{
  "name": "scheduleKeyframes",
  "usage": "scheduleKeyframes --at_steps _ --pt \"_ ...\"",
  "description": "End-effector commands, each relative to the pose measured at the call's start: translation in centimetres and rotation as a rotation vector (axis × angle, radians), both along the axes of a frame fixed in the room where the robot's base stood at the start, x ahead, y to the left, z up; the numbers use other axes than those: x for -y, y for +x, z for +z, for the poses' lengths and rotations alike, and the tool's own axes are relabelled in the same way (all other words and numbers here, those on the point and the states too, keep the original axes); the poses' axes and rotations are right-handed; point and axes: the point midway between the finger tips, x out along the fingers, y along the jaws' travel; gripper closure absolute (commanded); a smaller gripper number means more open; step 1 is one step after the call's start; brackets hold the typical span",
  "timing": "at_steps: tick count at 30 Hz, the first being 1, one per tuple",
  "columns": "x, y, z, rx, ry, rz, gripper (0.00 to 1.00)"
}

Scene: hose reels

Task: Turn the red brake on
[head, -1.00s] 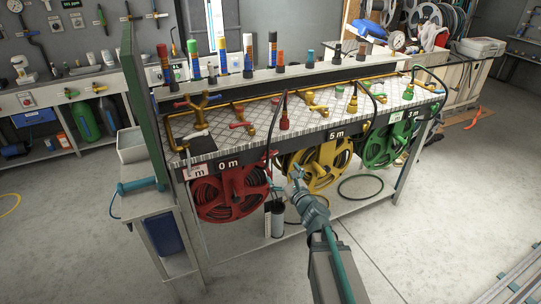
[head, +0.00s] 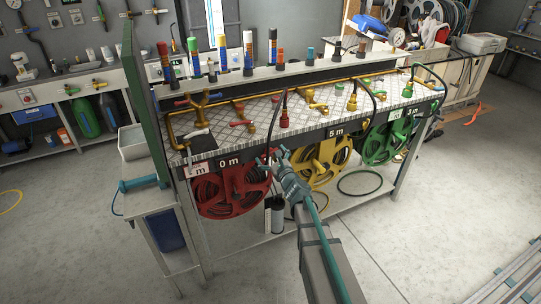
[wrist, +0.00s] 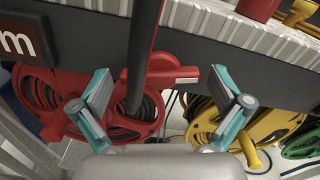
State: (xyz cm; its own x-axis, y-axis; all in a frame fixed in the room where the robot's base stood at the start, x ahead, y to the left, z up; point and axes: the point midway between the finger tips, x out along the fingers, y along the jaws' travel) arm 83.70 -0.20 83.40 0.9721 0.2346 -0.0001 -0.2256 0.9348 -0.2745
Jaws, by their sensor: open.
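The red hose reel (head: 228,192) hangs under the left part of the bench front, below the 0 m label. In the wrist view, a red lever (wrist: 172,78), apparently the red brake, sticks out to the right at the reel's upper right, just below the bench edge. My gripper (wrist: 163,92) is open, with one finger on each side of this lever and no clear contact. A dark hose (wrist: 143,50) runs down between the fingers, partly over the lever's left end. In the head view, my gripper (head: 274,158) hides the lever area.
The yellow reel (head: 328,163) and green reel (head: 385,142) hang to the right. The bench top (head: 235,137) carries valves and pipes above my gripper. A green panel (head: 143,105) stands at the bench's left end.

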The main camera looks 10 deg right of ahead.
Motion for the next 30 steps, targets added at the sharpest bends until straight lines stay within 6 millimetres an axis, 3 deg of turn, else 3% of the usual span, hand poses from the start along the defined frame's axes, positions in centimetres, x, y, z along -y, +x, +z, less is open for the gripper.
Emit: scheduleKeyframes --at_steps 3,13,30 --pt "0.01 -0.04 0.0 0.0 0.0 0.0 0.03" --pt "0.01 -0.05 0.0 0.0 0.0 0.0 0.58" --pt "-0.13 -0.1 -0.06 -0.068 0.279 0.001 0.58"
